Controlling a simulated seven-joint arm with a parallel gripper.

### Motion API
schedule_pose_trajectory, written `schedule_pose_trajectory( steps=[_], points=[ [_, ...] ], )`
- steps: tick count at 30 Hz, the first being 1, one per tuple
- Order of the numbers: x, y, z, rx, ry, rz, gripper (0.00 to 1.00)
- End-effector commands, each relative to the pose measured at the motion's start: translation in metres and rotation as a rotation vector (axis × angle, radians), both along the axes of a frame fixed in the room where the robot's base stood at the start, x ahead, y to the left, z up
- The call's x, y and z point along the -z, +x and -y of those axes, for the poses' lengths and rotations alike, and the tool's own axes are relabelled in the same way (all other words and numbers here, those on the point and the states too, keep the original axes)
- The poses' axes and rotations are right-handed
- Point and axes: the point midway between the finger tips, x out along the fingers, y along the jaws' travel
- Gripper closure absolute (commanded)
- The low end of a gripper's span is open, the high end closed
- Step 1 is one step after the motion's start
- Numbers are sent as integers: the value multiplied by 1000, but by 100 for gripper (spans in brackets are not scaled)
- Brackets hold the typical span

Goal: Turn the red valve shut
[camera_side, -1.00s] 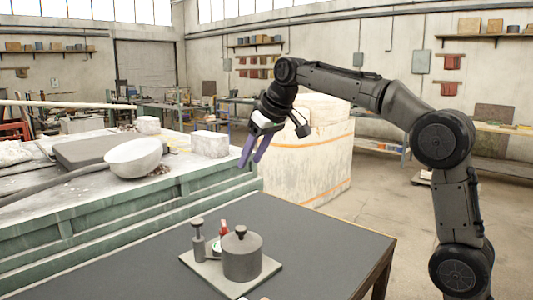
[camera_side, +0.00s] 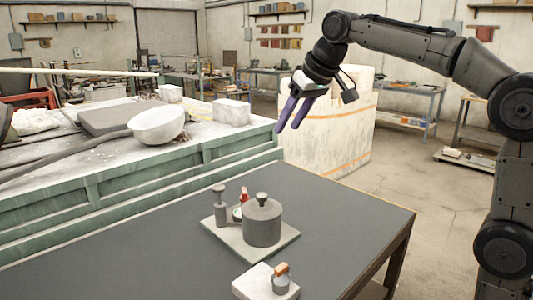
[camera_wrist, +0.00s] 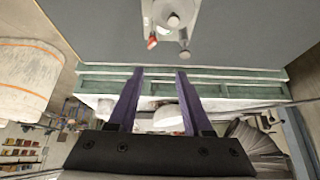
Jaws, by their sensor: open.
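A small red handle (camera_side: 243,194), which looks like the valve, stands upright on a grey plate (camera_side: 285,238), just behind a grey lidded pot (camera_side: 262,226). Its lower part is partly hidden by the pot in the side view. The red handle also shows in the wrist view (camera_wrist: 152,42), beyond the fingertips. My gripper (camera_side: 287,129) has purple fingers spread apart with nothing between them. It hangs in the air well above and behind the pot, clear of the valve. In the wrist view my gripper (camera_wrist: 160,72) is also empty.
A grey post with a round knob (camera_side: 220,207) stands left of the red handle. A white block (camera_side: 256,283) at the front holds a small orange-topped piece (camera_side: 281,268). A green bench with a white bowl (camera_side: 157,125) is behind. The dark table's left side is bare.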

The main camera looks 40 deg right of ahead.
Motion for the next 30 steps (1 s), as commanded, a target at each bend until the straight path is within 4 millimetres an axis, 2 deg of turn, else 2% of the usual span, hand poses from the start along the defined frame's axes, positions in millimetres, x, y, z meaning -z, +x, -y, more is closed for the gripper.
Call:
schedule_pose_trajectory(
  steps=[2,5,10,14,18,21,25,30],
  points=[
    [-9,0,4,72,21,9,50],
    [-12,14,11,190,50,2,50],
    [1,51,17,368,81,-25,50],
    [24,85,18,487,87,-51,50],
    [61,122,13,575,74,-80,50],
    [86,140,8,586,55,-102,50],
    [113,154,0,573,36,-134,50],
    [131,158,-3,564,29,-155,50]
  ],
)
